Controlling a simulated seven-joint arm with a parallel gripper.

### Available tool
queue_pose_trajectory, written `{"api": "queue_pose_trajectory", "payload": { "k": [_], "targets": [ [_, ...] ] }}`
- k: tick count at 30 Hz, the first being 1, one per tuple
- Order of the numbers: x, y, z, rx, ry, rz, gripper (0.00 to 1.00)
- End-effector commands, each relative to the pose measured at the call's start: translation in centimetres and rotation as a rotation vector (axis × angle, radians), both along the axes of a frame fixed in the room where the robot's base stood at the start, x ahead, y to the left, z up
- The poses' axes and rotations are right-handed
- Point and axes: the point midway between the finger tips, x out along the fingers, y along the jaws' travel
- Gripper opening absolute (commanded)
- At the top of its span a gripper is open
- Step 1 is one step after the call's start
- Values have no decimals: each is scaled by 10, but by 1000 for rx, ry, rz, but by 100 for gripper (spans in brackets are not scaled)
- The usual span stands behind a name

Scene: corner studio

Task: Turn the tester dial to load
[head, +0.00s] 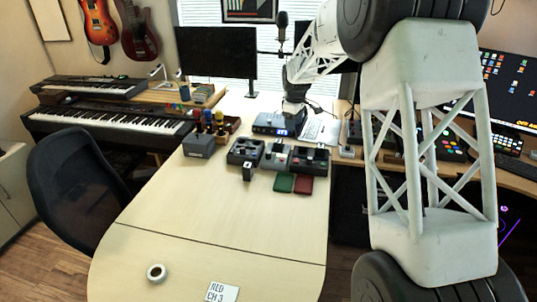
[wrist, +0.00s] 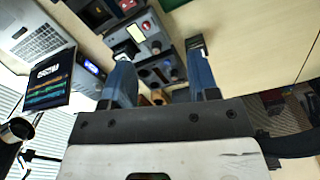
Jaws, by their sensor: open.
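The grey tester-like box (wrist: 140,36) with a pale yellow screen, a red spot and a dark round knob (wrist: 156,47) lies ahead of my fingers in the wrist view. In the head view it seems to be the middle box (head: 277,157) of a row of three. I cannot read its markings or where the knob points. My gripper (wrist: 158,50) is open and empty, its blue fingers apart and above the boxes. In the head view my gripper (head: 293,114) hangs behind the row, near the device with a blue display; its fingertips are not clear there.
Dark boxes stand left (head: 245,151) and right (head: 310,159) of the middle one. A blue-display device (head: 270,123) is behind. Green (head: 283,183) and red (head: 303,185) pads lie in front. A grey box (head: 198,146) stands left. The near table (head: 240,220) is largely clear.

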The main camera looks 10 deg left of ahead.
Motion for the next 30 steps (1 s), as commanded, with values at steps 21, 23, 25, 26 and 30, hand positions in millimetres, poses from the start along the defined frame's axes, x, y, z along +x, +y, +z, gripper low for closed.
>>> {"api": "queue_pose_trajectory", "payload": {
  "k": [21, 23, 25, 26, 30],
  "targets": [
    [78, 107, -128, -18, 38, 282, 55],
    [80, 111, -133, -18, 39, 293, 55],
    [82, 114, -137, -18, 40, 303, 55],
    [83, 115, -138, -19, 40, 306, 55],
    [83, 116, -141, -19, 41, 310, 55]
  ]
}}
